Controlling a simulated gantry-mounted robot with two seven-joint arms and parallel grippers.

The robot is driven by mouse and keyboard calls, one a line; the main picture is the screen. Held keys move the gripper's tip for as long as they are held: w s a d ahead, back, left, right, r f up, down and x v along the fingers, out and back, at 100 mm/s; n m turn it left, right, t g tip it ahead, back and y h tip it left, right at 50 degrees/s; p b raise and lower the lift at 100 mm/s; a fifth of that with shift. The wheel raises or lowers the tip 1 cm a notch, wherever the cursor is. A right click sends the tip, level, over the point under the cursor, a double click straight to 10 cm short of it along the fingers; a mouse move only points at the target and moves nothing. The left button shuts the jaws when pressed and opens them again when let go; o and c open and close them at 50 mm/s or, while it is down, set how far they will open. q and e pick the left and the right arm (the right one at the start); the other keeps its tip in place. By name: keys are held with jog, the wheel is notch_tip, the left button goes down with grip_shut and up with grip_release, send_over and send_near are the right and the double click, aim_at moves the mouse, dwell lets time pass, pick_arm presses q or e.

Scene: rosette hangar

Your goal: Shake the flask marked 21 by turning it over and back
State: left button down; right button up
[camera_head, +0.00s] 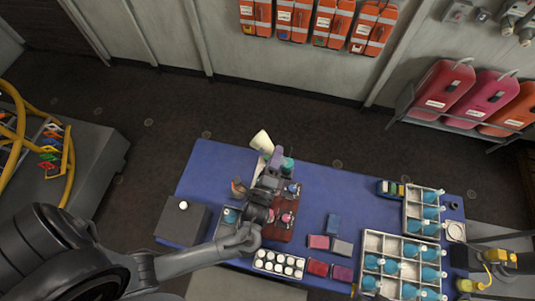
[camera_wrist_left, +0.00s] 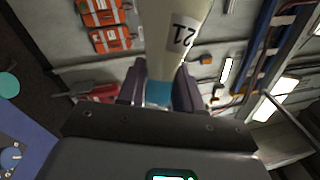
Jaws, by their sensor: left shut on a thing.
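The flask marked 21 (camera_head: 261,141) is cream-white and shows at the far edge of the blue table, tilted, with its wide end pointing up and left in the head view. My left gripper (camera_head: 272,160) is shut on it. In the left wrist view the flask (camera_wrist_left: 172,35) rises from between the two dark fingers of my gripper (camera_wrist_left: 159,88), with the number 21 on its side. A blue band at its narrow end sits between the fingers. The flask's far end is cut off by the top of that view. My right gripper is not seen.
White divided trays (camera_head: 400,247) with blue-topped flasks stand right.

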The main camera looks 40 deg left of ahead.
pick_arm(q)
jog(key=n+g, duration=0.1)
jog(key=n, duration=0.2)
jog(key=shift+r, duration=0.1)
jog(key=n, duration=0.2)
jog(key=n+g+h, duration=0.1)
jog(key=n, duration=0.1)
jog(key=shift+g, duration=0.3)
jog(key=n+h, duration=0.1)
jog(key=n, duration=0.1)
jog(key=n+g+h, duration=0.1)
jog(key=n, duration=0.2)
jog(key=shift+g, duration=0.3)
